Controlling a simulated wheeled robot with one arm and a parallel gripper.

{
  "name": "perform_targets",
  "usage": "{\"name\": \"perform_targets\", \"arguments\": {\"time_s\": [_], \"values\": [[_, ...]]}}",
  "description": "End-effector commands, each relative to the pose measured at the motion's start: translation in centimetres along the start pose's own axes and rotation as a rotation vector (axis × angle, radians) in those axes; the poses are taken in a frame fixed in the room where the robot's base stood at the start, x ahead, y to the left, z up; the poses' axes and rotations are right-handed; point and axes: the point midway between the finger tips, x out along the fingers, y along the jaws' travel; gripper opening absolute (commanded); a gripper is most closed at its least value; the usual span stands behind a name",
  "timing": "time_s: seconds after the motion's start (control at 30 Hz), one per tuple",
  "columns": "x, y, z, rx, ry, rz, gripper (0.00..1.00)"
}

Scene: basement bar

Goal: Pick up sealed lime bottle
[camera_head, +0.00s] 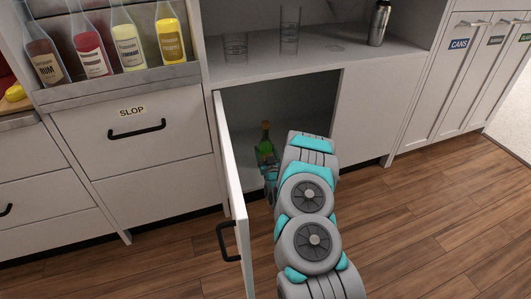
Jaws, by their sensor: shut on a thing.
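A small green bottle (265,143) with a yellowish top stands upright inside the open lower cabinet. I take it to be the lime bottle; its label and seal are too small to read. My gripper (267,162) reaches into the cabinet and is shut on the bottle's lower part. My arm hides much of the gripper and the right part of the cabinet opening. I cannot tell whether the bottle touches the cabinet floor.
The open cabinet door (231,190) stands close to the left of my arm. The counter (270,69) above holds clear glasses (289,30) and a metal shaker (379,23). Several bottles stand in a rack (120,85) at left. The wood floor (430,220) at right is clear.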

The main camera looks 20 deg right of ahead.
Motion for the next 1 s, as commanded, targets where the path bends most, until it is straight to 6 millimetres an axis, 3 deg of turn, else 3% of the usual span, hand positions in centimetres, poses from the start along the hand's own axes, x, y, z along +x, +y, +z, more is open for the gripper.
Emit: {"name": "perform_targets", "arguments": {"time_s": [0.03,0.3,0.77,1.0], "values": [[0.0,0.0,0.0,0.000,0.000,0.000,0.29],[0.0,0.0,0.0,0.000,0.000,0.000,0.00],[0.0,0.0,-0.2,0.000,0.001,0.000,0.00],[0.1,0.0,-1.9,0.000,0.004,0.000,0.00]]}}
